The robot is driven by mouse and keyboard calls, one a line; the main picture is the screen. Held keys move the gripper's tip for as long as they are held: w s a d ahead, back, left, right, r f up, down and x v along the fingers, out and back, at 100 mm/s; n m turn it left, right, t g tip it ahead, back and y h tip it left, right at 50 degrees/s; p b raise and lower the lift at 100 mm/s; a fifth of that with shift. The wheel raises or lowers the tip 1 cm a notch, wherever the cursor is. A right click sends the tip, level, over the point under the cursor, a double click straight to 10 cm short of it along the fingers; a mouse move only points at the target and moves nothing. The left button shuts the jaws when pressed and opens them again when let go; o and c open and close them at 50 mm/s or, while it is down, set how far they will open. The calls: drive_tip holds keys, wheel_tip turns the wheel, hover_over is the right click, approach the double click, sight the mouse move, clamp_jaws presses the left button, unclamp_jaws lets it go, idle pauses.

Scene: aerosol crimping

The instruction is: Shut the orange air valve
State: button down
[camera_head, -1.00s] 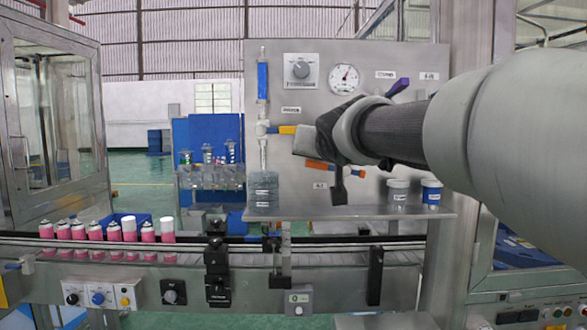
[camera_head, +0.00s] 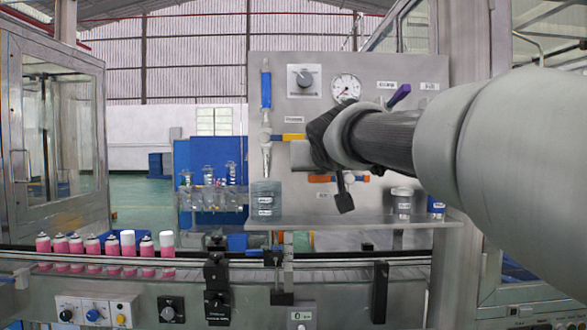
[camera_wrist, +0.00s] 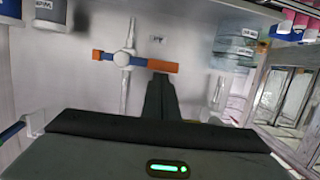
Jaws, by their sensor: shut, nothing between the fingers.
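The orange air valve (camera_head: 320,179) is on the grey upright panel, partly hidden behind my gripper in the head view. In the wrist view its orange handle (camera_wrist: 160,66) lies nearly crosswise to the thin pipe (camera_wrist: 126,92), with a white and blue hub on the pipe. My gripper (camera_head: 345,203) is shut and empty, in front of the panel near the handle. In the wrist view the dark fingers (camera_wrist: 160,82) end right beside the orange handle; I cannot tell whether they touch it.
A yellow-handled valve (camera_head: 290,137), a dial gauge (camera_head: 346,88) and a knob (camera_head: 304,79) are on the same panel. Below, a shelf (camera_head: 340,222) holds a jar (camera_head: 265,199) and cups (camera_head: 402,204). Pink cans (camera_head: 108,250) stand on the conveyor at left.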

wheel_tip(320, 180, up, 5)
drive_tip(key=p, duration=0.4)
drive_tip(key=f+v, duration=0.1)
drive_tip(key=v, duration=0.8)
drive_tip(key=shift+s, duration=0.5)
drive_tip(key=shift+r, duration=0.1)
drive_tip(key=s+d+f+g, duration=0.2)
drive_tip(key=s+f+g, duration=0.1)
drive_tip(key=s+f, duration=0.65)
drive_tip(key=s+d+f+g, duration=0.3)
drive_tip(key=s+f, duration=0.3)
drive_tip(key=f, duration=0.6)
drive_tip(key=s+d+f+g, duration=0.25)
drive_tip(key=s+f, duration=0.45)
drive_tip(key=f, duration=0.4)
wheel_tip(320, 180, up, 18)
drive_tip(key=s+g+p, duration=0.1)
drive_tip(key=p, duration=1.8)
drive_tip(key=shift+s+a, duration=0.35)
drive_tip(key=shift+s, duration=0.05)
